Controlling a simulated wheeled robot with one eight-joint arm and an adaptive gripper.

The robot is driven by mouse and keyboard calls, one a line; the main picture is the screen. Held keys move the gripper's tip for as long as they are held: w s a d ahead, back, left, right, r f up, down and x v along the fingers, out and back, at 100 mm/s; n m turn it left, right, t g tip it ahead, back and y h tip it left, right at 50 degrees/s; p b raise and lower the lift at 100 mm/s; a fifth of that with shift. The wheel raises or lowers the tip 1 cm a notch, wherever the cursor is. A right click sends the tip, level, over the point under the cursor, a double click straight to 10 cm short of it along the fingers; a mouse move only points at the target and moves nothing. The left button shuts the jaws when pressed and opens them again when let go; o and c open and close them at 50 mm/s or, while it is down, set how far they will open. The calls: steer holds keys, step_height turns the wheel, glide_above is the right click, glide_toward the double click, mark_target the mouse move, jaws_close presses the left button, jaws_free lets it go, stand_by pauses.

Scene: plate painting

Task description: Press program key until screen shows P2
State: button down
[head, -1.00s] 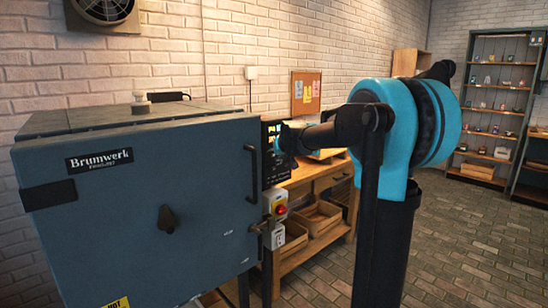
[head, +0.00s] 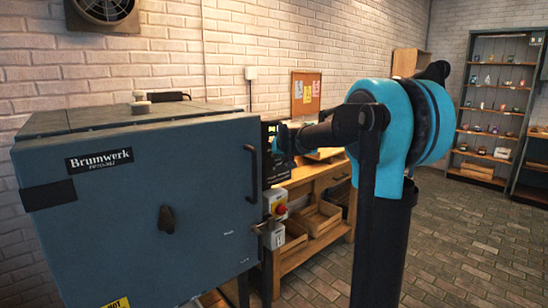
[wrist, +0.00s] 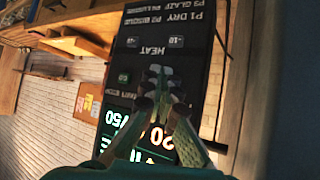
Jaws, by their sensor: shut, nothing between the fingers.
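The kiln's dark control panel (wrist: 180,22) fills the middle of the wrist view, upside down. It bears a program list with P1 DRY and P2 BISQUE, the word HEAT, and small keys such as -10 (wrist: 169,42) and a green key (wrist: 124,77). The lit screen (wrist: 122,121) shows a red 20 and green digits ending in 50. Its lower lit line is partly covered by my gripper, so I cannot read the program. My gripper (wrist: 160,76) is shut and empty, its tips in front of the panel's key area. I cannot tell whether they touch. The program key is not identifiable.
The blue-grey kiln (head: 130,210) stands at left in the head view, with a door handle (head: 252,173) beside the panel. A switch box with a red button (head: 277,204) sits below. A wooden workbench (head: 318,175) stands behind; open floor lies right.

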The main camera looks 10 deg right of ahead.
steer(key=shift+w+a, duration=0.25)
steer(key=shift+w, duration=0.05)
stand_by(0.6)
steer(key=shift+d, duration=0.1)
steer(key=shift+s+d, duration=0.4)
steer(key=shift+s, duration=0.25)
steer(key=shift+w+a, duration=0.1)
steer(key=shift+w, duration=0.05)
stand_by(0.4)
steer(key=shift+w+a, duration=0.15)
steer(key=shift+w, duration=0.05)
steer(key=shift+w+a, duration=0.25)
steer(key=shift+w, duration=0.05)
stand_by(0.7)
stand_by(0.4)
steer(key=shift+s+d, duration=0.5)
steer(key=shift+s, duration=0.15)
